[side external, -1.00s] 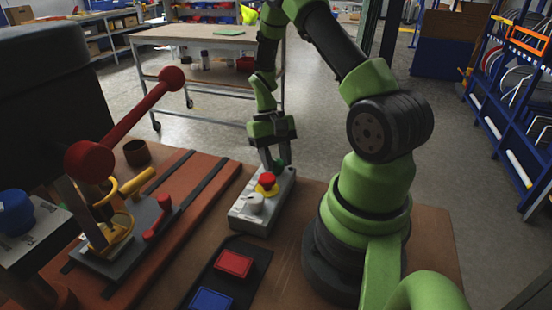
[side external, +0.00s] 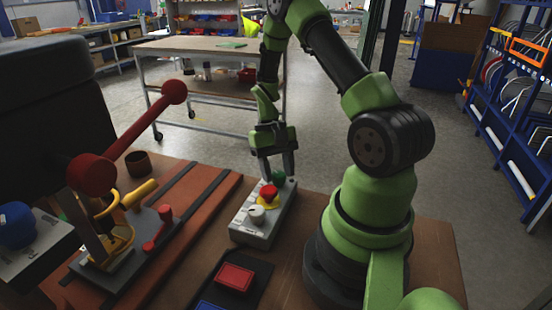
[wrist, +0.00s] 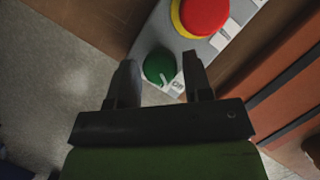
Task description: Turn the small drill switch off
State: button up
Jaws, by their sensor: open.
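A grey control box (side external: 244,229) stands on the brown bench. It carries a green button (side external: 278,177) at its far end, a red mushroom button (side external: 268,191) on a yellow ring in the middle, and a pale knob (side external: 256,214) at the near end. My gripper (side external: 277,173) is open and points down at the far end of the box. In the wrist view the green button (wrist: 159,66) shows between my open fingers (wrist: 160,70), with the red button (wrist: 205,15) beyond. The pale knob is outside the wrist view. I cannot tell whether my fingers touch the box.
A machine with a red ball-ended lever (side external: 140,125) and a yellow handle (side external: 138,194) stands left of the box. A blue knob (side external: 17,225) sits at the far left. A dark tray with a red block (side external: 234,276) lies in front.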

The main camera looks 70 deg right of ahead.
jog(key=v, duration=0.9)
jog(key=shift+r, duration=0.3)
jog(key=shift+w, duration=0.1)
jog(key=a+r+n+t+h, duration=0.2)
jog(key=a+r+t+h, duration=0.15)
jog(key=a+r, duration=0.8)
jog(key=s+a+r+n+t+y, duration=0.2)
jog(key=s+a+r+n+t, duration=0.1)
jog(key=s+a+r+t, duration=0.2)
jog(key=s+a+t, duration=0.2)
jog(key=s+a, duration=0.1)
jog(key=shift+a+r, duration=0.15)
jog(key=shift+a, duration=0.25)
